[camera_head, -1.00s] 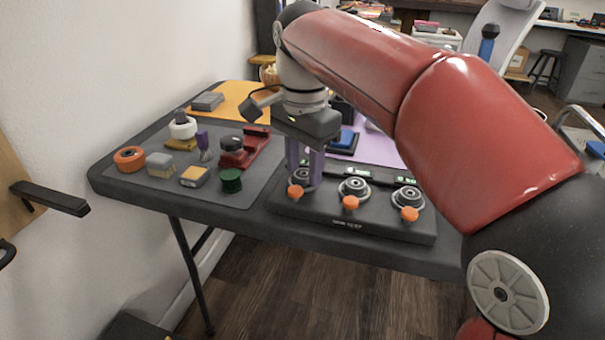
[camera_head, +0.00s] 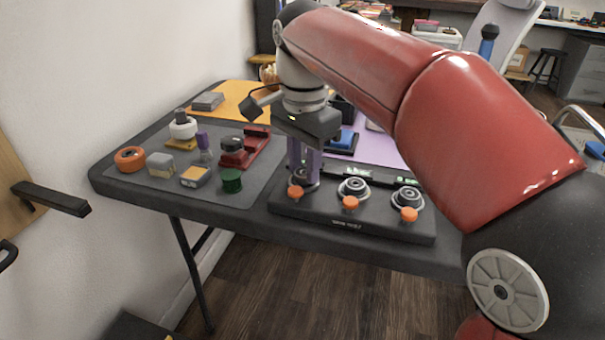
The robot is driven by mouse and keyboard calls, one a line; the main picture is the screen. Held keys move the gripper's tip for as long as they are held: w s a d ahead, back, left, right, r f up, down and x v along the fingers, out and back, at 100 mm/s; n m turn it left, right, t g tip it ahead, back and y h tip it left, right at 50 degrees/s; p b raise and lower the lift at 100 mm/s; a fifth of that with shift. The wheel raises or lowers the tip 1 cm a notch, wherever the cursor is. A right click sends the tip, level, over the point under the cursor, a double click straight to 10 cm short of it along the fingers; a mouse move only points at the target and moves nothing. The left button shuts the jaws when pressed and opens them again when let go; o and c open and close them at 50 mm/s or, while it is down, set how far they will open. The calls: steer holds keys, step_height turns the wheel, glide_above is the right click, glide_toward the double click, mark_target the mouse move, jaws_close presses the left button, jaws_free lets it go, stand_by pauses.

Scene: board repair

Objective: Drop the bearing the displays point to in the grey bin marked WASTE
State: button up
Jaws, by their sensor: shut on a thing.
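A dark test stand (camera_head: 340,217) at the table's front holds bearings on round seats, each with an orange knob in front. The middle bearing (camera_head: 353,187) and the right bearing (camera_head: 408,197) sit in their seats. My gripper (camera_head: 304,180) is down at the left seat, its purple fingers shut on the left bearing (camera_head: 312,184), which they partly hide. Small green displays (camera_head: 407,180) stand behind the seats, too small to read; the left one is hidden by my gripper. I cannot make out a grey bin marked WASTE.
A grey mat (camera_head: 219,197) on the left holds an orange tape roll (camera_head: 130,159), a green cylinder (camera_head: 231,181), a red tool (camera_head: 240,150), a brush and small blocks. An orange mat (camera_head: 235,100) and a purple mat (camera_head: 378,150) lie behind. My arm covers the table's right side.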

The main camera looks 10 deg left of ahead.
mark_target(304, 172)
steer(key=shift+r+p, duration=1)
steer(key=shift+r, duration=0.15)
steer(key=shift+r+p, duration=0.3)
steer(key=shift+r, duration=0.9)
